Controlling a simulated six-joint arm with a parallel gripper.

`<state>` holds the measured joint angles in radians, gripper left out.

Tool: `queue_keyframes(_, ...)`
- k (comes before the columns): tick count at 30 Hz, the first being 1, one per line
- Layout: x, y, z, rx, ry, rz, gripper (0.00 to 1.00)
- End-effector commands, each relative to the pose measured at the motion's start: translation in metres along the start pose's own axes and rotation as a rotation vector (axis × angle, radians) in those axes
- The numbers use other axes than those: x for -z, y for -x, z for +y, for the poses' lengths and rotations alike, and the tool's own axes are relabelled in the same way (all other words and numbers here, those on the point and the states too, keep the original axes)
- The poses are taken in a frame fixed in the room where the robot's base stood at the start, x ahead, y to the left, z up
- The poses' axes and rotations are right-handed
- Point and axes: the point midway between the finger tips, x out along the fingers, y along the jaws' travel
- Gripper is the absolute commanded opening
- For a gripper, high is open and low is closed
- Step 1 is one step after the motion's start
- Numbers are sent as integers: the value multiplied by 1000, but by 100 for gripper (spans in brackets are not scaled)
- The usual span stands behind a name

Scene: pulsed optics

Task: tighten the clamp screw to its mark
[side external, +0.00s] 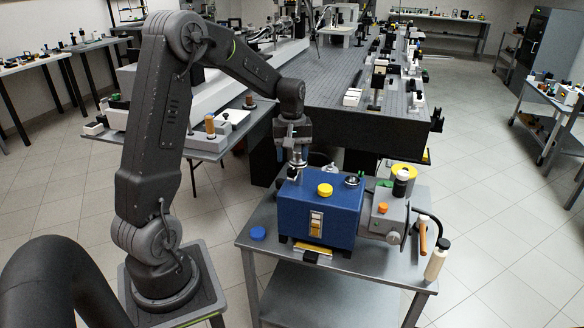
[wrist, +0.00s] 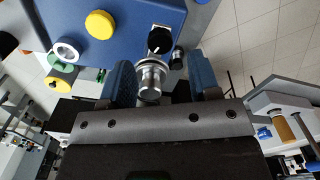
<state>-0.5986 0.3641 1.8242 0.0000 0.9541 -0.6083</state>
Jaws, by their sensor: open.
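The blue box (side external: 320,215) stands on a grey cart, with a yellow knob (side external: 325,190) on its top. In the wrist view, a black knob with a white line (wrist: 160,40) sits near the box edge. Just below it is a silver cylindrical part (wrist: 150,80), which may be the clamp screw; I cannot make out a mark. My gripper (wrist: 161,68) is open, its two blue-grey fingers on either side of the silver part, nearer on the left; I see no grip. In the side view my gripper (side external: 296,162) points down over the box's back left top, hiding that spot.
A grey unit (side external: 383,215) with an orange knob stands right of the box. A white bottle (side external: 436,260) is at the cart's right edge. A blue cap (side external: 258,233) lies left of the box.

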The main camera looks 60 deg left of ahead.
Motion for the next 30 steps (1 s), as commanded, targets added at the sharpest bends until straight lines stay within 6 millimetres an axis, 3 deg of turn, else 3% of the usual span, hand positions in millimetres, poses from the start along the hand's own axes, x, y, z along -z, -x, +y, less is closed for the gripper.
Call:
queue_keyframes(3, -1, -21, 0, 2, -1, -3, 56)
queue_keyframes(9, 0, -41, 0, 0, -1, 0, 56)
queue_keyframes(20, 0, -45, 0, 0, -1, 0, 56)
queue_keyframes(30, 0, -45, 0, 0, -1, 1, 24)
